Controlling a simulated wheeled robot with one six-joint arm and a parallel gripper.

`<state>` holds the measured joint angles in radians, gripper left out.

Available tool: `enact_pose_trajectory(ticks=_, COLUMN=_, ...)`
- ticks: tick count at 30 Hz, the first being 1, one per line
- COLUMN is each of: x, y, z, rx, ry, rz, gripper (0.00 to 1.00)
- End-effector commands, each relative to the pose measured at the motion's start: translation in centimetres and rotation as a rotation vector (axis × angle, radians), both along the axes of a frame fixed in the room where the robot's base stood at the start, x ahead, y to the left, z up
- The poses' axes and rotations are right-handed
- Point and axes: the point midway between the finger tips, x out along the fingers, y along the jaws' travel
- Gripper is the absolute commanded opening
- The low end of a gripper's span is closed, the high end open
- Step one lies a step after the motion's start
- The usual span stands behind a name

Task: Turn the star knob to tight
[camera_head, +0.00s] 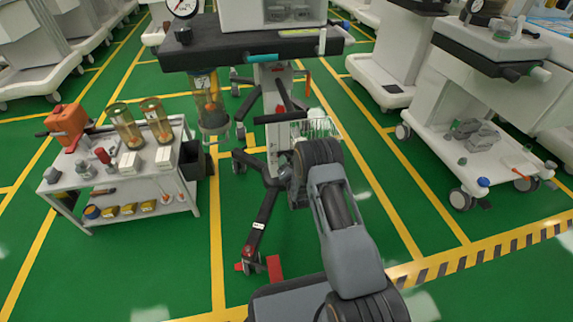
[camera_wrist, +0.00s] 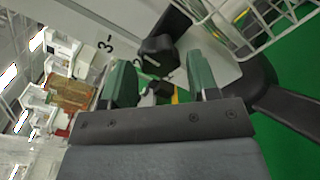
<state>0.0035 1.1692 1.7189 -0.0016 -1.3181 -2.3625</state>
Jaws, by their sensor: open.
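My gripper (camera_wrist: 159,70) shows in the wrist view with its two green fingers apart and nothing clearly held between them. A black lobed knob (camera_wrist: 158,48), which looks like the star knob, is just beyond the fingertips, beside a pale column (camera_wrist: 130,30) marked with numbers. I cannot tell whether the fingers touch it or how tight it is. A smaller dark part (camera_wrist: 154,88) shows between the fingers. In the head view my arm reaches to the central cart's column (camera_head: 275,88); the arm hides the fingers and the knob cannot be made out there.
A white wire basket (camera_wrist: 255,22) is close to the right of the gripper. The central cart's dark top (camera_head: 235,45) overhangs the column, and its dark leg (camera_head: 263,215) extends forward. A low grey trolley (camera_head: 125,185) stands left; green floor (camera_head: 400,190) is free at right.

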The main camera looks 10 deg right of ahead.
Motion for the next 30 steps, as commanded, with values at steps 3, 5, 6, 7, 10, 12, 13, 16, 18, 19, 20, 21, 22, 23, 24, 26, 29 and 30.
enact_pose_trajectory(ticks=3, x=1.0, y=0.1, z=-0.1, rx=0.000, ry=-0.001, rz=0.001, gripper=0.54)
enact_pose_trajectory(ticks=5, x=1.3, y=0.1, z=-0.1, rx=0.000, ry=0.000, rz=0.001, gripper=0.54)
enact_pose_trajectory(ticks=6, x=1.5, y=0.1, z=-0.1, rx=0.000, ry=0.000, rz=0.001, gripper=0.54)
enact_pose_trajectory(ticks=7, x=1.6, y=0.1, z=0.0, rx=0.000, ry=0.000, rz=0.001, gripper=0.54)
enact_pose_trajectory(ticks=10, x=1.7, y=0.1, z=0.0, rx=0.000, ry=0.001, rz=0.002, gripper=0.54)
enact_pose_trajectory(ticks=12, x=1.7, y=0.1, z=0.0, rx=0.000, ry=0.001, rz=0.002, gripper=0.54)
enact_pose_trajectory(ticks=13, x=1.7, y=0.1, z=0.0, rx=0.000, ry=0.001, rz=0.002, gripper=0.54)
enact_pose_trajectory(ticks=16, x=1.7, y=0.2, z=0.0, rx=0.000, ry=0.001, rz=0.002, gripper=0.54)
enact_pose_trajectory(ticks=18, x=1.7, y=0.2, z=0.0, rx=0.000, ry=0.001, rz=0.002, gripper=0.49)
enact_pose_trajectory(ticks=19, x=1.7, y=0.1, z=0.0, rx=0.000, ry=0.001, rz=0.002, gripper=0.47)
enact_pose_trajectory(ticks=20, x=1.7, y=0.2, z=0.0, rx=0.000, ry=0.001, rz=0.002, gripper=0.44)
enact_pose_trajectory(ticks=21, x=1.7, y=0.2, z=0.0, rx=0.000, ry=0.001, rz=0.002, gripper=0.40)
enact_pose_trajectory(ticks=22, x=1.7, y=0.2, z=0.0, rx=0.000, ry=0.001, rz=0.002, gripper=0.37)
enact_pose_trajectory(ticks=23, x=1.7, y=0.2, z=0.0, rx=0.000, ry=0.001, rz=0.002, gripper=0.34)
enact_pose_trajectory(ticks=24, x=1.7, y=0.2, z=0.0, rx=0.000, ry=0.001, rz=0.002, gripper=0.30)
enact_pose_trajectory(ticks=26, x=1.7, y=0.2, z=0.0, rx=0.000, ry=0.001, rz=0.002, gripper=0.25)
enact_pose_trajectory(ticks=29, x=1.7, y=0.2, z=0.0, rx=0.001, ry=0.001, rz=0.002, gripper=0.20)
enact_pose_trajectory(ticks=30, x=1.7, y=0.2, z=0.0, rx=0.002, ry=0.001, rz=0.002, gripper=0.20)
